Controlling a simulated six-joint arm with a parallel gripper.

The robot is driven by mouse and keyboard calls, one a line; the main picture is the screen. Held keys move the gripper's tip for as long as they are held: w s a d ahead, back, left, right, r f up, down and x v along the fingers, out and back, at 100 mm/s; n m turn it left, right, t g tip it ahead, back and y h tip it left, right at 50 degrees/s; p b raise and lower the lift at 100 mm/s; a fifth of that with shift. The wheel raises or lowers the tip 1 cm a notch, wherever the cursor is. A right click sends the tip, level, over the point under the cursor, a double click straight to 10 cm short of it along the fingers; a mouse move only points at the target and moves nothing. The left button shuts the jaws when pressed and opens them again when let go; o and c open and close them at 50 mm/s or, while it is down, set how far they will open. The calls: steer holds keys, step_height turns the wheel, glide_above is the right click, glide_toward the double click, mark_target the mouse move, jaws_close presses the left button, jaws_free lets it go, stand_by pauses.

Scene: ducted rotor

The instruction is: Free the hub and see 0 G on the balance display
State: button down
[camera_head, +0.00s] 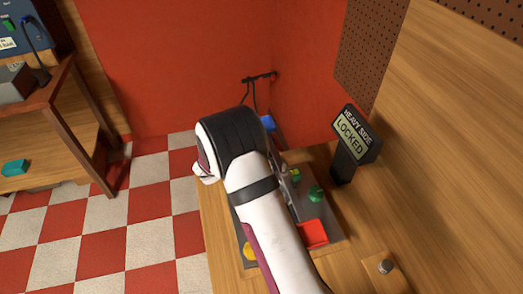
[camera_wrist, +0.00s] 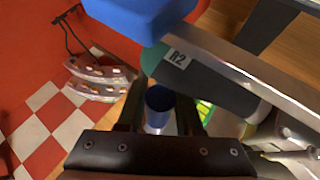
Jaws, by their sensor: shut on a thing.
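The balance display (camera_head: 357,138) stands on a dark post at the right and reads "HEAVY SIDE: LOCKED". My gripper (camera_wrist: 158,112) is shut on a dark blue cylindrical piece (camera_wrist: 158,98) seen between its fingers in the wrist view. A grey part labelled "R2" (camera_wrist: 190,70) with a green end lies just beyond the fingers. A bright blue block (camera_wrist: 138,14) sits above it; a blue piece (camera_head: 267,122) also shows beside my arm in the head view. My arm hides the gripper and most of the rotor there, and I cannot make out the hub.
A grey plate (camera_head: 334,244) on the wooden bench carries a green knob (camera_head: 315,193) and a red tray (camera_head: 312,233). A yellow round piece (camera_head: 250,250) is at its left. A metal knob (camera_head: 385,266) is at the front right. A wooden shelf (camera_head: 55,105) stands far left.

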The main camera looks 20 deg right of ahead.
steer(key=shift+d, duration=0.25)
stand_by(0.3)
steer(key=c, duration=0.6)
jaws_free()
steer(key=shift+a, duration=0.1)
steer(key=v, duration=1.5)
steer(key=shift+s+r, duration=0.25)
steer(key=shift+r, duration=0.1)
